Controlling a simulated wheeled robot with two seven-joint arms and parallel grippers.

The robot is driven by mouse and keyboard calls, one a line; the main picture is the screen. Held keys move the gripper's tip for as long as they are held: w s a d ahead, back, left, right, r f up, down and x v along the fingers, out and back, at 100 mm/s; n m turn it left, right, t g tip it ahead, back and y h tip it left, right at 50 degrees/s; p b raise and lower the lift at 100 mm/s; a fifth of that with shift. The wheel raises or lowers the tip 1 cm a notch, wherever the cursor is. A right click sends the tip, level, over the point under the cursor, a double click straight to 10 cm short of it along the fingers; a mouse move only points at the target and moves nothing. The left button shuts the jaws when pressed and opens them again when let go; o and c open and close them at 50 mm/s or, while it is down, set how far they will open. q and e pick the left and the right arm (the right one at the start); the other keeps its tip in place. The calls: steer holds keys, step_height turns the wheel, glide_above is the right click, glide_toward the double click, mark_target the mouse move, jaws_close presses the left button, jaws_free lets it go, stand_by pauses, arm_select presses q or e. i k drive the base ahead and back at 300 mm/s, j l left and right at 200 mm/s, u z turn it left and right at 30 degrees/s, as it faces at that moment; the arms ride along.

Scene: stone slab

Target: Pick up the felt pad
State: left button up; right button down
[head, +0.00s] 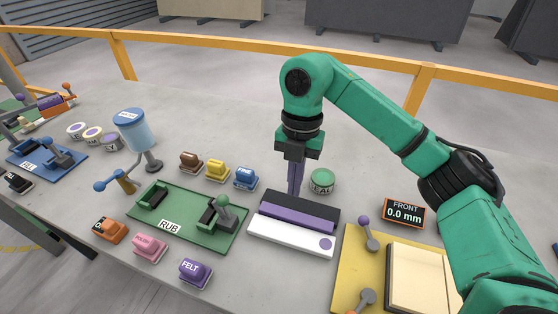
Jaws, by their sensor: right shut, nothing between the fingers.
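My right gripper (294,192) points down at the back edge of a black, purple and white box, to the right of and behind the felt pad. Its fingers are shut with nothing between them, well apart from the pad. I cannot tell whether the fingertips touch the box. My left gripper is not in view.
A pink block (150,245) and an orange block (109,229) sit left of the pad. The RUB tray (165,215) lies behind it. The black, purple and white box (285,235) is to its right. A blue-lidded canister (131,128) stands further back.

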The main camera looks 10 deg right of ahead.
mark_target(197, 274)
steer(key=k+j, duration=0.2)
steer(key=k, duration=0.3)
steer(key=k+j, duration=0.2)
steer(key=k, duration=0.25)
steer(key=k+j, duration=0.2)
steer(key=k, duration=0.3)
